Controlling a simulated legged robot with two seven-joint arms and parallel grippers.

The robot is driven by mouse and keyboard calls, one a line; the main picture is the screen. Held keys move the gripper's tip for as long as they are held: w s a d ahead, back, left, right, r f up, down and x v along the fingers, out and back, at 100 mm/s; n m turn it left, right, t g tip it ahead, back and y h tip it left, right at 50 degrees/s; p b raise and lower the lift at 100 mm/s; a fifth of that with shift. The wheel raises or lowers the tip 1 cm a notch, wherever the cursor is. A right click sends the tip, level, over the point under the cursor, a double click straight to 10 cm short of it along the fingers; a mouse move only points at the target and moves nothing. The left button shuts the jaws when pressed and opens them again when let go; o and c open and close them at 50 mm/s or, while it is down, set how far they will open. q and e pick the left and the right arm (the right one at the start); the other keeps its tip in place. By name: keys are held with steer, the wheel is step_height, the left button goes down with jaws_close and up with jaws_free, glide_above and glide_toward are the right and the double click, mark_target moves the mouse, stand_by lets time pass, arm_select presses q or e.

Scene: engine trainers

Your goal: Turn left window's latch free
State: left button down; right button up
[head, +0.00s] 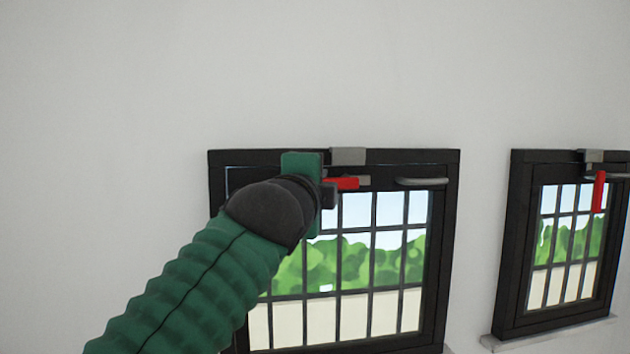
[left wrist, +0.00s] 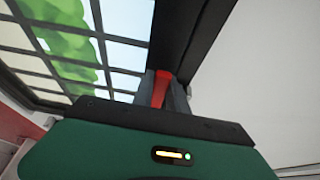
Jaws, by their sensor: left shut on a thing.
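The left window (head: 452,215) has a black frame and a barred pane. Its red latch (head: 344,183) lies roughly level below a grey catch block (head: 348,156) on the top rail. My left gripper (head: 330,190) is at the latch, shut on it, and its green and black arm hides the window's upper left part. In the left wrist view the red latch (left wrist: 161,88) shows between the dark fingers of the left gripper (left wrist: 165,92). My right gripper is not in view.
A grey handle (head: 421,182) sits on the top rail right of the latch. A second black window (head: 512,240) stands at the right, its red latch (head: 599,192) hanging down. The pale wall (head: 300,70) above is clear.

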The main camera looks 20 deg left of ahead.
arm_select(q)
steer(key=shift+d+f, duration=0.1)
steer(key=shift+f, duration=0.05)
steer(key=c, duration=1.5)
jaws_free()
steer(key=shift+o, duration=0.9)
steer(key=shift+w+d, duration=0.2)
steer(key=shift+d, duration=0.05)
steer(key=shift+s+a, duration=0.15)
